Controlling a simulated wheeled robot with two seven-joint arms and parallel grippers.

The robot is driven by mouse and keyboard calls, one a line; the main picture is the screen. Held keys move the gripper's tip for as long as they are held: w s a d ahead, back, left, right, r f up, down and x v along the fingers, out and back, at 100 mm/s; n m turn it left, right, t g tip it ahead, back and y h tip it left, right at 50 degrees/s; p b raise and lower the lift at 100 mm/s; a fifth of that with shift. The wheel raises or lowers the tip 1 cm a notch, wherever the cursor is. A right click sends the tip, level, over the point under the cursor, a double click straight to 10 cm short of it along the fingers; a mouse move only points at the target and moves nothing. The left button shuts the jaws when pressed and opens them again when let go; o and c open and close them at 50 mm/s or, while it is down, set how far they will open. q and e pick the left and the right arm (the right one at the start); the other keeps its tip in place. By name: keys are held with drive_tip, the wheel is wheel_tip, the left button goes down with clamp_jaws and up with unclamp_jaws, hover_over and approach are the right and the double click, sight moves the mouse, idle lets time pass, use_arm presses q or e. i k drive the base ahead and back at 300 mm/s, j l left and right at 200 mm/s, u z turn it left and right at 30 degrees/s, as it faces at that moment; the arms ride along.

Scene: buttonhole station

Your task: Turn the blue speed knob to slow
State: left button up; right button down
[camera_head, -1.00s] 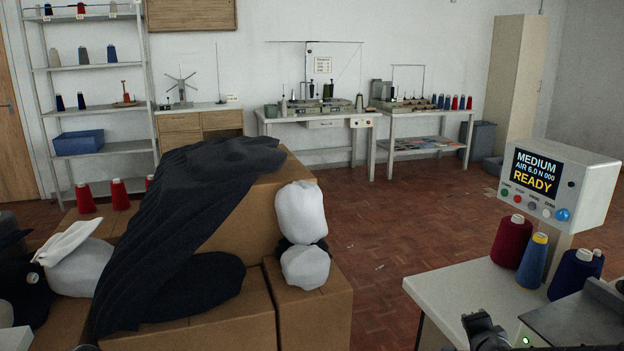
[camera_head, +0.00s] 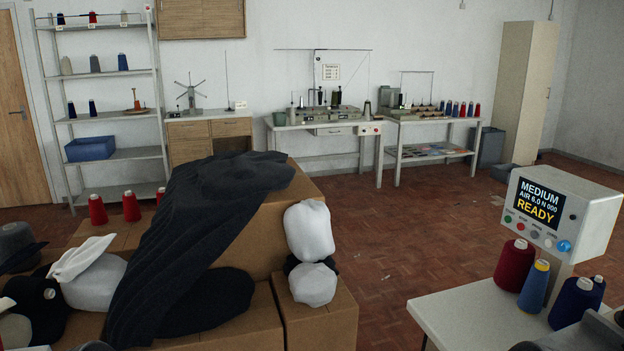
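The control box (camera_head: 558,212) stands at the right on a post by the white table. Its screen (camera_head: 535,200) reads MEDIUM, AIR 6.0 N 000, and READY in yellow. The blue speed knob (camera_head: 564,246) is the round blue piece at the right end of the row of small buttons under the screen. Its pointer is too small to read. Nothing touches the knob. Neither gripper can be made out; only dark bits show at the bottom edge, and I cannot tell what they are.
Red, blue and dark blue thread cones (camera_head: 533,286) stand on the white table (camera_head: 470,312) just below the box. Cardboard boxes (camera_head: 330,315) with dark cloth (camera_head: 195,235) and white bundles fill the left and middle. Open floor (camera_head: 420,240) lies between.

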sight(564, 246)
drive_tip(key=z, duration=3.05)
drive_tip(key=k+j, duration=0.6)
drive_tip(key=j, duration=0.25)
drive_tip(key=k+j, duration=0.3)
drive_tip(key=j+z, duration=0.05)
drive_tip(key=j, duration=0.05)
